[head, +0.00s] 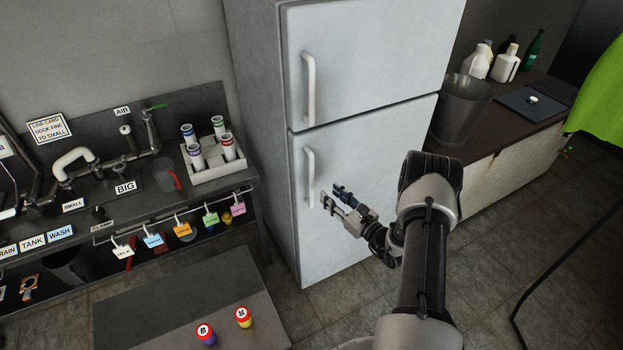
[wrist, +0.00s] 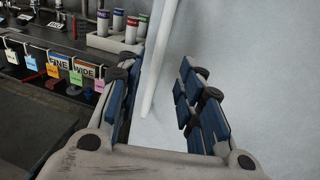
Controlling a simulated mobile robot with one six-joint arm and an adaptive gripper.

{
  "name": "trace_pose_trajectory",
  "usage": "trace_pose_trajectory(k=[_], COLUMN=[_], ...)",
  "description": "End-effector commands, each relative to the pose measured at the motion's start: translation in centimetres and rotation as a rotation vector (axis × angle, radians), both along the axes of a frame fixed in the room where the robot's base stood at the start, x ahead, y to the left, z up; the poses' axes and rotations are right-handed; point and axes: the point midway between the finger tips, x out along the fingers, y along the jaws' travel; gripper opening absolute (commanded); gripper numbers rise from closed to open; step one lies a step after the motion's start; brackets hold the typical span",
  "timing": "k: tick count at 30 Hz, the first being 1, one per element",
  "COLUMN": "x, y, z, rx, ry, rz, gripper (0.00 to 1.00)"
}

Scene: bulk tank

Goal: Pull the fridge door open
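The white fridge has an upper door (head: 375,60) and a lower door (head: 365,190), both looking shut. The upper door has a vertical white handle (head: 309,88), and the lower door has a similar lower handle (head: 309,178), each near the left edge. My gripper (head: 333,196) is just right of the lower handle's bottom end, in front of the lower door. In the wrist view my gripper (wrist: 158,72) is open, with blue-padded fingers apart. A white handle (wrist: 157,65) shows ahead between the fingertips, nearer the left one. I cannot see any contact with it.
Left of the fridge is a bench with a rack of tubes (head: 213,160) and coloured tags on a rail (head: 182,229). A low grey table (head: 150,310) holds two coloured pots. A counter with a bucket (head: 460,108) stands right of the fridge. Floor before the fridge is clear.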

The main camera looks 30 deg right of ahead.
Motion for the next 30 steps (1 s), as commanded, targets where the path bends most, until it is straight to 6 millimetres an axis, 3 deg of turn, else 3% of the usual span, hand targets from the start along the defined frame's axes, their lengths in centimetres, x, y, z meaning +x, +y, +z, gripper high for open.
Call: trace_pose_trajectory(k=[9,15,21,30], x=[6.8,9.6,10.7,10.7], y=[1.7,2.3,2.6,2.6], z=[-0.1,-0.1,0.0,0.0], rx=[-0.002,-0.001,0.001,0.001], ry=[-0.001,0.000,0.001,0.001], rz=[0.004,0.003,0.001,0.001], gripper=[0.34,0.34,0.34,0.31])
